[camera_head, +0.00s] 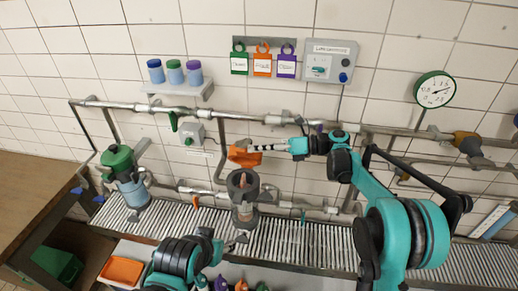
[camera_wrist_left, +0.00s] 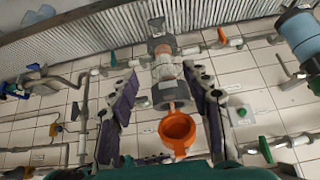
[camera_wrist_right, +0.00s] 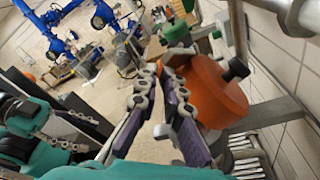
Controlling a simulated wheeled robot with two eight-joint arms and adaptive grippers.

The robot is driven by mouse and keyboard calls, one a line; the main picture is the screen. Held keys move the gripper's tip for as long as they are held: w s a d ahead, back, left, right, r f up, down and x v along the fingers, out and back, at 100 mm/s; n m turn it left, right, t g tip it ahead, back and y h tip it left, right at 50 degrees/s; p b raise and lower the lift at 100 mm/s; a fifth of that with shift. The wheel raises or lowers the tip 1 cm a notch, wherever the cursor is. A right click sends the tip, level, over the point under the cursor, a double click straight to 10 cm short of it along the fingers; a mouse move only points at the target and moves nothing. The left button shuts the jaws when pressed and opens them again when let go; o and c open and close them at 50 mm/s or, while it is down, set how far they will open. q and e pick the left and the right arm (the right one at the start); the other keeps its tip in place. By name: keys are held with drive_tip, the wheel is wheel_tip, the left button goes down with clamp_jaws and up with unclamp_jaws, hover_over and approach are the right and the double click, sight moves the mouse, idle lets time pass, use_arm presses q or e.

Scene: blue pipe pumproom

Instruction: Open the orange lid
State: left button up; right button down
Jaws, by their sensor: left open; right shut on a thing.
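The orange lid (camera_head: 243,157) stands raised and tilted above and behind the dark top of a grey canister (camera_head: 243,191). My right gripper (camera_head: 264,147) reaches in from the right and is shut at the lid's edge. In the right wrist view the lid (camera_wrist_right: 216,92) lies against the closed purple fingers (camera_wrist_right: 172,98), which hide the exact contact. My left gripper (camera_head: 236,243) is low, in front of the canister. In the left wrist view its purple fingers (camera_wrist_left: 165,118) are spread and empty, with the lid (camera_wrist_left: 178,131) and canister (camera_wrist_left: 166,94) beyond, between them.
Pipes (camera_head: 150,106) run along the tiled wall behind the canister. A green-lidded canister (camera_head: 124,172) stands at the left on the grated bench (camera_head: 310,240). An orange bin (camera_head: 122,270) is at front left. A shelf with bottles and a control box (camera_head: 330,61) are on the wall.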

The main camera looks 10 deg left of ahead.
drive_tip(key=shift+s+a+r, duration=0.1)
drive_tip(key=shift+a+r, duration=0.1)
